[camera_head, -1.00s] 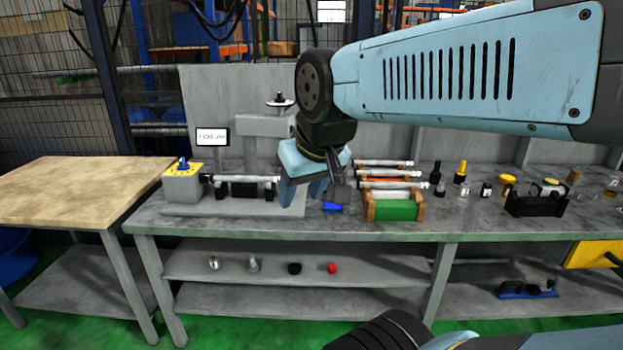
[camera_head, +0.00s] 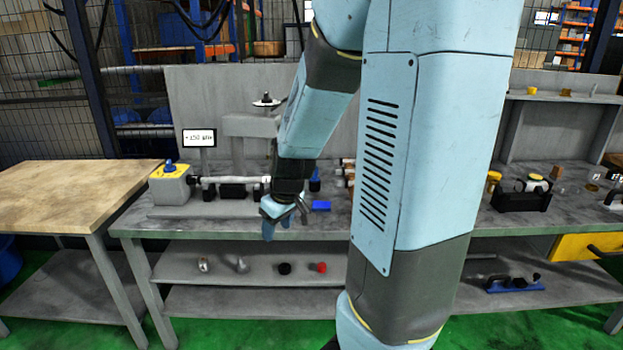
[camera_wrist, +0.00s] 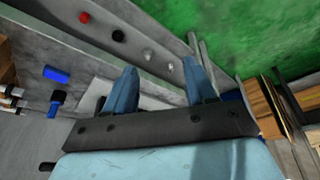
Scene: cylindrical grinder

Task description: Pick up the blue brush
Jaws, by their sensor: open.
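Two small blue things lie close together on the grey bench, and I cannot tell for sure which is the brush. One is a flat blue block (camera_head: 320,206), near the bench's front edge; it also shows in the wrist view (camera_wrist: 57,74). The other is a blue piece (camera_head: 314,180) behind it, with a dark end in the wrist view (camera_wrist: 57,97). My gripper (camera_head: 286,220) is open and empty, pointing down at the bench's front edge, left of the blue block. Its two blue fingers (camera_wrist: 160,67) have nothing between them.
The grinder with a yellow-topped block (camera_head: 170,172) stands at the left of the bench. A red cap (camera_head: 321,268) and a black cap (camera_head: 284,268) sit on the lower shelf. A blue tool (camera_head: 515,286) lies on the shelf at right. My arm hides the rollers and bottles partly.

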